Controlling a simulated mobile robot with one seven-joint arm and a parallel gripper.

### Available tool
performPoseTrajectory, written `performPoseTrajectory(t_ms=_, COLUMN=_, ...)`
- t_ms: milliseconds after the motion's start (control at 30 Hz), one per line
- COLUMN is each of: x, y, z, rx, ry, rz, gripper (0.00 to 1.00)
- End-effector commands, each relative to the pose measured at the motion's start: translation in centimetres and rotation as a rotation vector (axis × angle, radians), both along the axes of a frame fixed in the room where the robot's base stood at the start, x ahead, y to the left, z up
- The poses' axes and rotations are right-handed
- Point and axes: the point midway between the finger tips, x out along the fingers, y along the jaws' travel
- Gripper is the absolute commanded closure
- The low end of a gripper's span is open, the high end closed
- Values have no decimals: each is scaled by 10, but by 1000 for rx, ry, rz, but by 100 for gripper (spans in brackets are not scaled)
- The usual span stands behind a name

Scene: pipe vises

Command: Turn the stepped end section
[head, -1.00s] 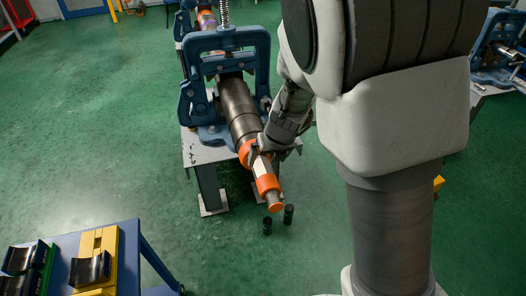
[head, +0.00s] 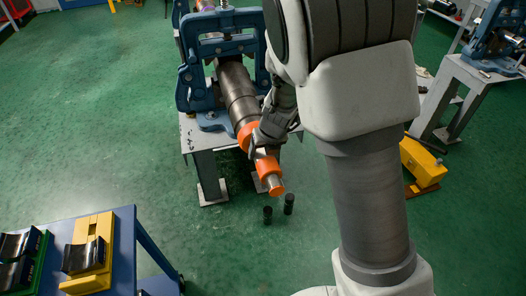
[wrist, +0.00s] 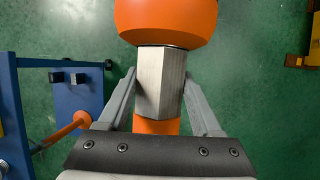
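The stepped end section (head: 267,163) is the outer end of a dark stepped pipe (head: 237,92) held in a blue pipe vise (head: 188,89). It has a wide orange collar (head: 246,138), a bare metal faceted part (wrist: 160,80) and a narrower orange part with a metal tip (head: 276,186). My gripper (head: 262,148) is at the faceted part, reaching over it from the upper right. In the wrist view my gripper (wrist: 160,73) has one finger on each side of this part, both fingertips against its edges. The far side of the section is hidden.
A grey stand (head: 207,172) carries the vise. Two small dark cylinders (head: 289,204) stand on the floor below the pipe end. A blue table (head: 128,240) with dark cradles is at lower left. A yellow block (head: 423,163) and another vise stand (head: 452,85) are at right.

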Motion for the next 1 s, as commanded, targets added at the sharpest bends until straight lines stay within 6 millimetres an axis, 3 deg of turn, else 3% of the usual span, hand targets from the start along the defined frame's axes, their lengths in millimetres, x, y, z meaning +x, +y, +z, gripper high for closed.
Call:
performPoseTrajectory(t_ms=33, x=0, y=0, z=0, rx=0, ry=0, rz=0, gripper=45)
performPoseTrajectory(t_ms=300, x=0, y=0, z=0, rx=0, ry=0, rz=0, gripper=91)
performPoseTrajectory(t_ms=667, x=-1, y=1, z=4, rx=-39, ry=-8, rz=1, gripper=91)
performPoseTrajectory(t_ms=1000, x=-2, y=2, z=9, rx=-180, ry=-47, rz=2, gripper=91)
